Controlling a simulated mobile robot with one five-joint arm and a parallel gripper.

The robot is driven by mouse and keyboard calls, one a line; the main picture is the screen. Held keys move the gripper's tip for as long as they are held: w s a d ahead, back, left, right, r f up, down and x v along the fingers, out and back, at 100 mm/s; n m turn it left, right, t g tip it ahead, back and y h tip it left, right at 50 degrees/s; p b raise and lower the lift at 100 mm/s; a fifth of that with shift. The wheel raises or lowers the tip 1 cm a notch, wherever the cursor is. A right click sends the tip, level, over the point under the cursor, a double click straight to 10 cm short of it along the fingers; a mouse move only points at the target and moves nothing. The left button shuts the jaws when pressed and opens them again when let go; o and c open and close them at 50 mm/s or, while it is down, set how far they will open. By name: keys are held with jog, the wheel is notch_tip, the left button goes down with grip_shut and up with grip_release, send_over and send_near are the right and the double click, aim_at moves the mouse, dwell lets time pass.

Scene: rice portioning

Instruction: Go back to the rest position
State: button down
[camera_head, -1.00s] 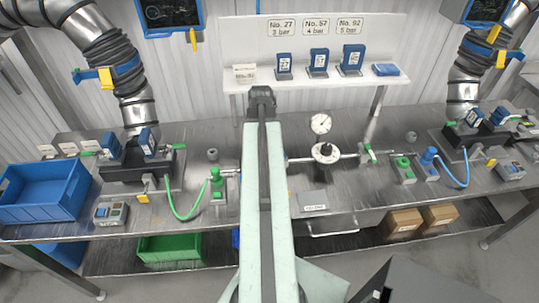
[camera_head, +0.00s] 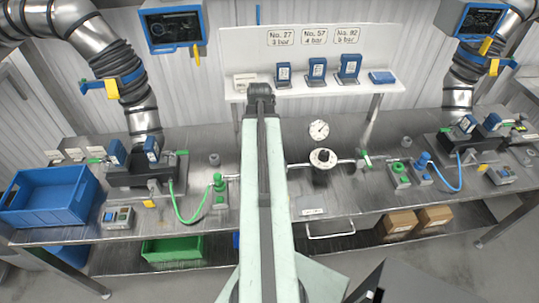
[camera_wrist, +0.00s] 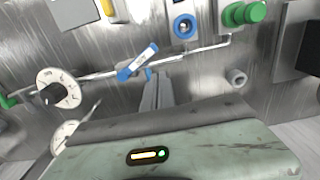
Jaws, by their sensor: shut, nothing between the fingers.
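My arm reaches up the middle of the head view, and its dark end joint (camera_head: 260,95) shows in front of the white shelf. My gripper is hidden in that view. In the wrist view my gripper (camera_wrist: 157,78) shows as two grey fingers close together, shut and empty. They point toward the metal workbench, near a pipe with a blue-handled valve (camera_wrist: 138,62). I cannot tell the exact gap between the fingers and the pipe. The round gauge (camera_head: 319,130) stands on the bench right of my arm.
The steel workbench (camera_head: 370,205) spans the view. The white shelf (camera_head: 245,95) carries several blue units. A blue crate (camera_head: 48,197) stands at the left. A green bin (camera_head: 175,250) and cardboard boxes (camera_head: 400,222) are below. Flexible ducts (camera_head: 120,70) hang on both sides.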

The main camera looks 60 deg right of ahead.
jog(key=shift+w+r, duration=0.1)
jog(key=shift+r, duration=0.55)
